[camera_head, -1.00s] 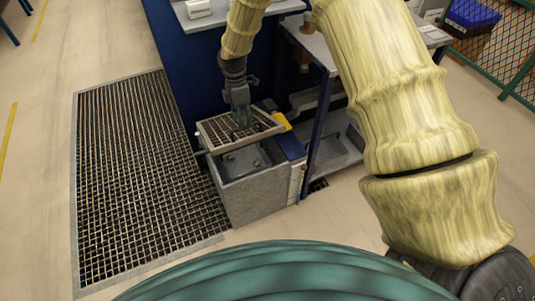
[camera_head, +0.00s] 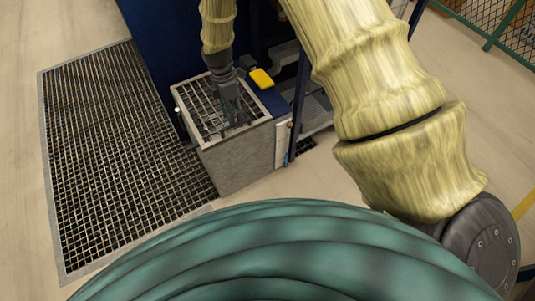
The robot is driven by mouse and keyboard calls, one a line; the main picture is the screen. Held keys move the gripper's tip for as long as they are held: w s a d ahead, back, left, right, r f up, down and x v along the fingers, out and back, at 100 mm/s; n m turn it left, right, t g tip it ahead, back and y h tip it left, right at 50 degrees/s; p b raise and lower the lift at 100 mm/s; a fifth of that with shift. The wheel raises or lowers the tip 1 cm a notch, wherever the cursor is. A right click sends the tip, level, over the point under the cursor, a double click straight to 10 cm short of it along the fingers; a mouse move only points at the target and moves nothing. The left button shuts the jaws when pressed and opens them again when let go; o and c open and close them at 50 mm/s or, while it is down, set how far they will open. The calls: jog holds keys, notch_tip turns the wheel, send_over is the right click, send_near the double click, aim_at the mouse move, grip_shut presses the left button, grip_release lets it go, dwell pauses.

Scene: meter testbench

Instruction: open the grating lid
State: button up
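The grating lid (camera_head: 196,105) is a metal grid in a pale frame. It lies about level over the top of a grey box (camera_head: 240,160), and the inside of the box is covered. My gripper (camera_head: 234,125) points down over the right-hand part of the grid, with its dark fingertips at or very near the bars. The fingers are small and blend with the dark grid, so I cannot tell whether they are apart or shut on a bar.
A yellow object (camera_head: 261,78) sits behind the box. A blue cabinet (camera_head: 155,35) stands behind it. A large floor grating (camera_head: 110,160) lies to the left. A blue post (camera_head: 298,110) and a shelf (camera_head: 318,112) stand close on the right.

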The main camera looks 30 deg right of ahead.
jog(key=f, duration=0.1)
jog(key=f+b, duration=0.1)
jog(key=shift+s+f+b, duration=0.3)
jog(key=shift+s+f, duration=0.05)
notch_tip(320, 180, up, 11)
jog(key=w+p, duration=0.2)
jog(key=s+f+m+p, duration=0.3)
jog(key=s+m+p, duration=0.3)
jog(key=s, duration=0.6)
jog(key=s+d+f+m+t+p, duration=0.1)
jog(key=s+f+m+p, duration=0.3)
jog(key=s+p, duration=0.5)
jog(key=shift+s+m+t, duration=0.3)
jog(key=shift+s+m, duration=1)
jog(key=shift+s, duration=0.65)
jog(key=shift+f, duration=0.1)
